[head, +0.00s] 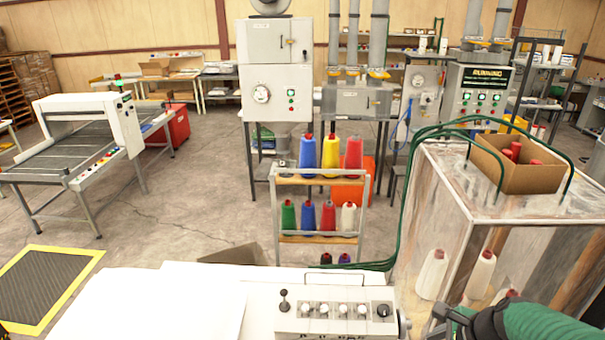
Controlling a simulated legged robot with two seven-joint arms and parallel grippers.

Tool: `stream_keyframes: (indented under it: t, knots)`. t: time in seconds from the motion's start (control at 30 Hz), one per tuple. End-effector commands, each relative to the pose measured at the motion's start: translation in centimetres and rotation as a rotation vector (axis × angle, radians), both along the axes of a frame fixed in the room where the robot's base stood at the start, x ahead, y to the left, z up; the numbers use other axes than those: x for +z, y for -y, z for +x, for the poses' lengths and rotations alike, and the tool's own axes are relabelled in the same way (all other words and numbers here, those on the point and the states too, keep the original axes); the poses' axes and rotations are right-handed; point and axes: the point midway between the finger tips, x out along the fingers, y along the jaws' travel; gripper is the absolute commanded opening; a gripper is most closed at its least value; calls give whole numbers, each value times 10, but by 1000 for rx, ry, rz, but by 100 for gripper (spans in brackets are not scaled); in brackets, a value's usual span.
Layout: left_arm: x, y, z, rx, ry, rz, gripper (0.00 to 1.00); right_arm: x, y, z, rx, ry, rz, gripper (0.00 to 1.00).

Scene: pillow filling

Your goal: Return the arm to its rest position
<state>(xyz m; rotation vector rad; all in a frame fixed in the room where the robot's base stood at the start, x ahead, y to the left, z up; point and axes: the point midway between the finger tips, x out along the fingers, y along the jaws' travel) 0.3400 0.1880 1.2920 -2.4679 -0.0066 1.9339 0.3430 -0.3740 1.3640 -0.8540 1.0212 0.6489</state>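Neither of my grippers shows in the head view, and I can make out no fingertips. I cannot tell where either arm is. A thick green tube with a dark fitting (530,322) enters at the bottom right corner; no gripper fingers show on it. At the bottom, a white machine top carries a control panel (335,311) with several knobs and a small black lever (284,298). A flat white surface (140,305) fills the lower left of it.
A rack (322,180) with several coloured thread cones stands ahead. A clear-sided cabinet (440,210) at right has an open cardboard box (520,163) on top and green hoses. A conveyor machine (85,130) stands left. A yellow-edged mat (45,285) lies on open floor.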

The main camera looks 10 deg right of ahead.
Motion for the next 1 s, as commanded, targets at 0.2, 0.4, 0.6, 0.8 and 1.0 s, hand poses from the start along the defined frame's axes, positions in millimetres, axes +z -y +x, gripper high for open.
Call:
stream_keyframes:
  t: [0.2, 0.4, 0.6, 0.8, 1.0]
  knots:
    - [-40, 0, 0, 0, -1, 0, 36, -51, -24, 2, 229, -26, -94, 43]
    - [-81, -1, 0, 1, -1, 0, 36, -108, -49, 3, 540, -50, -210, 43]
    - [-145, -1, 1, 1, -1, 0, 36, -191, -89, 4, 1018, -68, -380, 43]
    - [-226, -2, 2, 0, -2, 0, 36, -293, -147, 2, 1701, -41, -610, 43]
    - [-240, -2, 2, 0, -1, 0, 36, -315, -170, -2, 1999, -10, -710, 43]
